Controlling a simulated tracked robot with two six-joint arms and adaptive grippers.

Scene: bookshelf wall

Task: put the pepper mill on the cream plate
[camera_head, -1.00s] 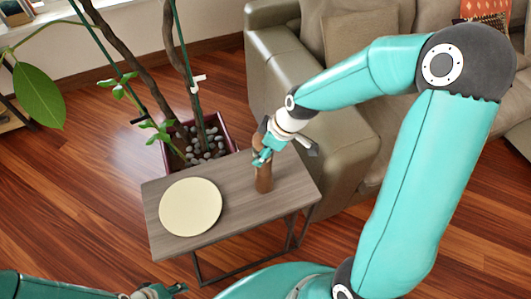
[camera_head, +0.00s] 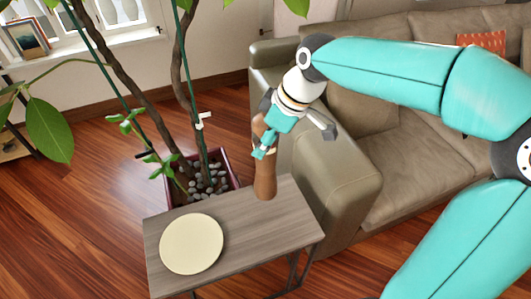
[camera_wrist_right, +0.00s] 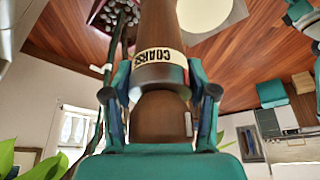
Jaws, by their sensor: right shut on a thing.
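The brown wooden pepper mill (camera_head: 265,180) is upright in my right gripper (camera_head: 265,146), with its base over the far right part of the table and seemingly clear of the top. In the right wrist view the fingers (camera_wrist_right: 160,95) are shut around the mill (camera_wrist_right: 160,50), close to its label band; its lower end runs out of the frame. The round cream plate (camera_head: 191,243) lies empty on the left part of the table, left of and nearer than the mill. The plate's edge also shows in the right wrist view (camera_wrist_right: 205,10). My left gripper is not in the head view.
The grey wood side table (camera_head: 250,229) has bare room between plate and mill. A potted plant (camera_head: 205,178) with stems and stakes stands behind it. A sofa (camera_head: 345,190) stands close on the right.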

